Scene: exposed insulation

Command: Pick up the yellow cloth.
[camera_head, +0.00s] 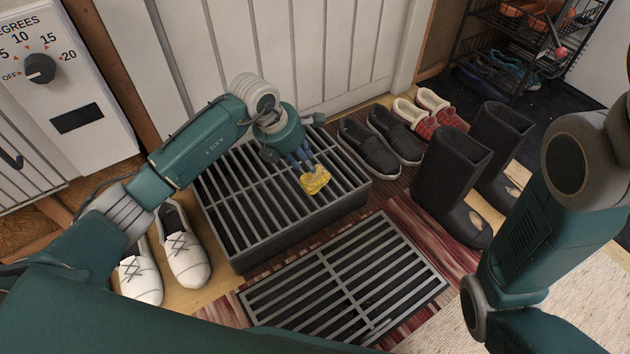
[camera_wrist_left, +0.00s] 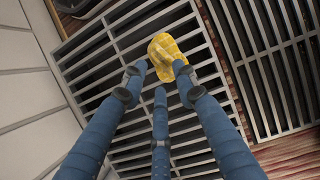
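The yellow cloth (camera_head: 315,181) is a small crumpled piece with a pale pattern, at the raised slatted grate (camera_head: 235,205). It also shows in the left wrist view (camera_wrist_left: 166,53), just beyond my fingertips. My left gripper (camera_head: 304,165) is above the grate and points down at the cloth. In the left wrist view its three blue fingers (camera_wrist_left: 160,80) stand apart, and the right fingertip overlaps the cloth's edge. I cannot tell whether the fingers touch it. My right arm shows at the right of the head view, but its gripper is out of view.
A flat grate (camera_head: 345,285) lies in front on a red striped rug. White shoes (camera_head: 187,250) stand left, dark slip-ons (camera_head: 370,148) and tall black boots (camera_head: 450,180) right. A white panelled door (camera_head: 300,45) is behind; a wire rack (camera_head: 525,45) stands at back right.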

